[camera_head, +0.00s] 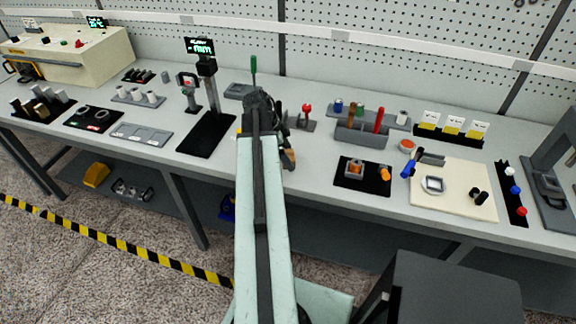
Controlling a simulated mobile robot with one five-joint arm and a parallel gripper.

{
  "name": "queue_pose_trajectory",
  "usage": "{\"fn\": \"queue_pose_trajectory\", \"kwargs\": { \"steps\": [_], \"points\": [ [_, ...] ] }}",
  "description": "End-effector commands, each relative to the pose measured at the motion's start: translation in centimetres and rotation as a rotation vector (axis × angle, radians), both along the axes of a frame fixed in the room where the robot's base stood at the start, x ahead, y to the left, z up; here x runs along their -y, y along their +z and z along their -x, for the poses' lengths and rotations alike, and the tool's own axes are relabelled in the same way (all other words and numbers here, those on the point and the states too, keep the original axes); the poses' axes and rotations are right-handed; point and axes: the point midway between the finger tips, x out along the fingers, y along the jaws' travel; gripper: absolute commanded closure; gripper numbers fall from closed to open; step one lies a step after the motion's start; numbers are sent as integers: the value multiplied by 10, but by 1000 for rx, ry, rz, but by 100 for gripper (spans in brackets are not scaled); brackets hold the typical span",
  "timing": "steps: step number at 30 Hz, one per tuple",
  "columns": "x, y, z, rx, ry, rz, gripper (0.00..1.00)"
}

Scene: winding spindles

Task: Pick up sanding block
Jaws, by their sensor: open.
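My arm reaches forward from the bottom middle, and my gripper (264,106) is at its far end over the bench. It is open, seen from behind, and its fingers are mostly hidden by the arm. I cannot tell whether the gripper touches anything.
A grey bench (318,176) runs across the view. Left of my arm stands a black display stand (206,134). To the right are a grey tool holder (361,138), a black mat (350,181) with orange parts and a cream board (457,202). A pegboard wall rises behind.

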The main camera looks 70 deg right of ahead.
Motion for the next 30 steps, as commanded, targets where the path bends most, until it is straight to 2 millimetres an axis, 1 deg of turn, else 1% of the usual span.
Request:
{"fn": "queue_pose_trajectory", "kwargs": {
  "steps": [1, 8, 9, 11, 12, 14, 15, 16, 17, 21, 24, 26, 29, 30],
  "points": [
    [1, -12, 2, 0, 0, 0, 11],
    [2, -9, 3, 0, 1, 0, 11],
    [2, -9, 3, 0, 1, 0, 22],
    [2, -9, 3, 0, 1, 0, 39],
    [2, -9, 3, 0, 2, -1, 50],
    [2, -9, 3, 0, 2, -1, 67],
    [2, -9, 3, 0, 2, -1, 78],
    [2, -9, 3, 0, 2, -1, 78],
    [2, -9, 3, 0, 2, -1, 85],
    [1, -8, 2, 0, 3, 0, 85],
    [1, -4, 2, 0, 3, 0, 85],
    [1, 2, 2, 0, 3, 0, 85],
    [1, 17, 2, 0, 3, 0, 85],
    [1, 24, 2, 0, 3, 0, 85]
  ]
}}
